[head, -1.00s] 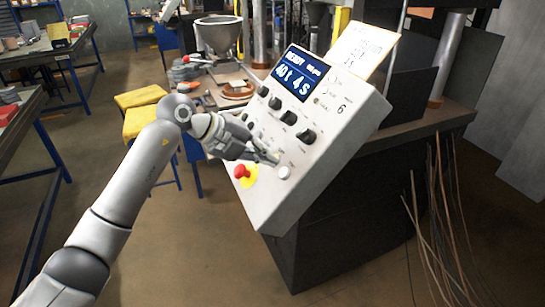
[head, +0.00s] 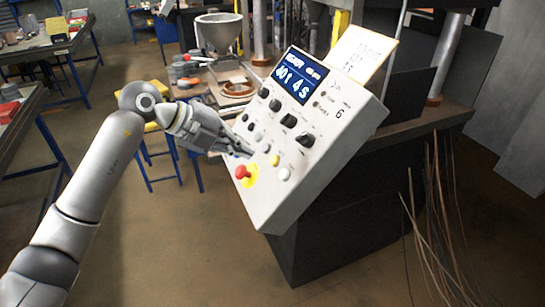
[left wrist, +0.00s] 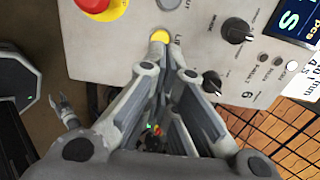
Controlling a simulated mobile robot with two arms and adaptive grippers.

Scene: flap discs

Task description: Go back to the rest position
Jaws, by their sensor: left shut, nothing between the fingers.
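My left gripper (head: 242,150) is shut and empty, just in front of the left part of the tilted white control panel (head: 325,150) in the head view. In the left wrist view its closed fingers (left wrist: 168,62) point toward the panel, near a yellow button (left wrist: 160,36). I cannot tell whether the fingertips touch the panel. The panel has a blue display (head: 297,76), black knobs, a yellow button (head: 274,160), a white button (head: 285,174) and a red emergency button (head: 241,172).
A bench with a funnel-shaped hopper (head: 218,32) and stacked discs stands behind the panel. A yellow-topped stool (head: 152,125) stands behind my left arm. A workbench (head: 30,110) is at the far left. Floor is open at lower left.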

